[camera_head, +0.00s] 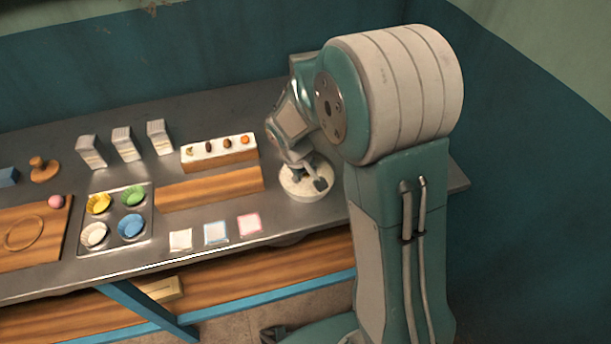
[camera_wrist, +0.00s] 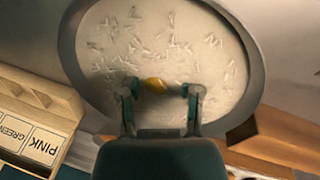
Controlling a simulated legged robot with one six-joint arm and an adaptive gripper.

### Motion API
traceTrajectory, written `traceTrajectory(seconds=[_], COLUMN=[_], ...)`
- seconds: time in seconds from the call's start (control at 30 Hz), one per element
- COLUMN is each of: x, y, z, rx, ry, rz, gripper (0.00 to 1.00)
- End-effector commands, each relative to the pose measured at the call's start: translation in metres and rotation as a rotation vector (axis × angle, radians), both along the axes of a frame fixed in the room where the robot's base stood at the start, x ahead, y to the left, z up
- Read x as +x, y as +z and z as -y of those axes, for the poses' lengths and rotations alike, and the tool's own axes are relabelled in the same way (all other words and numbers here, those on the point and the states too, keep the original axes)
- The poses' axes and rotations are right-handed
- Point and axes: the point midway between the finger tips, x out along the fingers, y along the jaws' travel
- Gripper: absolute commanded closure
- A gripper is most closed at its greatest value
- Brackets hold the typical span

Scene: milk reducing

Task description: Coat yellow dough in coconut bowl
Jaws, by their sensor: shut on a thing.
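The coconut bowl (camera_head: 300,188) is a round pale bowl at the right end of the counter, full of white shreds. In the wrist view the bowl (camera_wrist: 205,62) fills the upper middle, with white flakes scattered over its inside. My gripper (camera_head: 307,180) reaches down into the bowl. In the wrist view my gripper (camera_wrist: 160,90) is shut on the small yellow dough (camera_wrist: 155,85), held between its two fingertips over the flakes. I cannot tell whether the dough touches the coconut. In the head view the dough is hidden by my gripper.
Left of the bowl are a wooden block (camera_head: 210,187) and a rack with several small balls (camera_head: 220,150). A tray (camera_head: 140,222) holds colored cups. Three small cards (camera_head: 215,232) lie near the front edge. A pink ball (camera_head: 55,201) rests on a wooden board (camera_head: 30,250).

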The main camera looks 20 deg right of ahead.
Motion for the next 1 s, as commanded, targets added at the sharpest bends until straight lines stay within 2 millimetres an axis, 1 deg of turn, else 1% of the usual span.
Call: traceTrajectory(seconds=[1.0], x=[0.0000], y=[-0.0061], z=[-0.0001], rx=[0.000], ry=[0.000], rz=[0.000], gripper=[0.87])
